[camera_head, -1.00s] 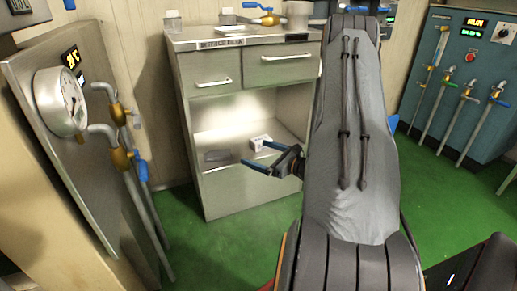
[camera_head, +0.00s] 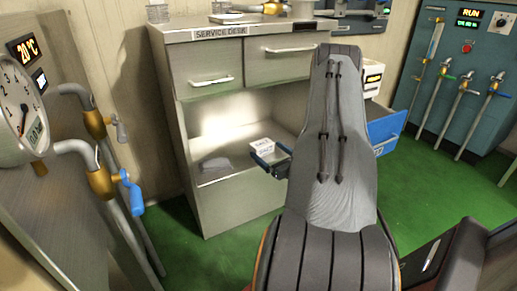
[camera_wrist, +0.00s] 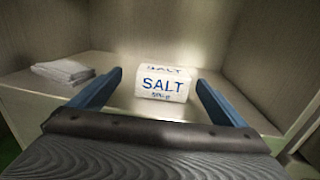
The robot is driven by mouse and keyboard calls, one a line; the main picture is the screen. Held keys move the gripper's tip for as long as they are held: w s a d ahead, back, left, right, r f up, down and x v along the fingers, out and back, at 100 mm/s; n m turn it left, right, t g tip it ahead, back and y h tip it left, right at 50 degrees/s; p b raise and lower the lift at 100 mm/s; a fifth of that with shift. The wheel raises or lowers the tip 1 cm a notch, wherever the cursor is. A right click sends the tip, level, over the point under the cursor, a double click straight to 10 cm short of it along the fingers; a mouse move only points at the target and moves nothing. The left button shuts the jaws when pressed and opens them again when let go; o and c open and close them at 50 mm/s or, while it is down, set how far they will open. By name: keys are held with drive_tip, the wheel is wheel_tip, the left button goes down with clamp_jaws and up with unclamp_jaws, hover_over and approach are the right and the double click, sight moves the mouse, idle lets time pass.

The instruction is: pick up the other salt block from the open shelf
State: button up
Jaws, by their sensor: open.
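A white salt block (camera_wrist: 163,84) with blue "SALT" lettering stands on the open shelf (camera_wrist: 45,98) of the service desk. In the head view the salt block (camera_head: 262,145) shows at the shelf's right part, just behind my gripper (camera_head: 267,160). In the wrist view my gripper (camera_wrist: 155,92) is open, its two blue fingers apart. The block is centred between the fingers' lines, toward their tips, with a gap on both sides. I cannot tell whether its front face is between the fingertips. Only this one salt block is in view.
A folded grey cloth (camera_wrist: 62,72) lies on the shelf to the left; it also shows in the head view (camera_head: 215,164). The shelf's right side wall (camera_wrist: 262,65) is close to the right finger. Two shut drawers (camera_head: 212,82) are above.

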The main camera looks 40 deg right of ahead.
sight(262, 143)
drive_tip(key=shift+w+d+b, duration=0.15)
drive_tip(key=shift+w+b, duration=0.1)
drive_tip(key=shift+w, duration=0.3)
drive_tip(key=shift+w+d+b, duration=0.15)
drive_tip(key=shift+w+b, duration=0.05)
drive_tip(key=shift+w, duration=0.3)
drive_tip(key=w+b, duration=0.1)
drive_tip(key=w, duration=0.1)
drive_tip(key=w+d, duration=0.1)
drive_tip(key=w, duration=0.1)
drive_tip(key=shift+b, duration=0.4)
drive_tip(key=shift+r, duration=0.1)
drive_tip(key=c, duration=1.6)
drive_tip(key=shift+o, duration=0.2)
drive_tip(key=shift+r, duration=0.1)
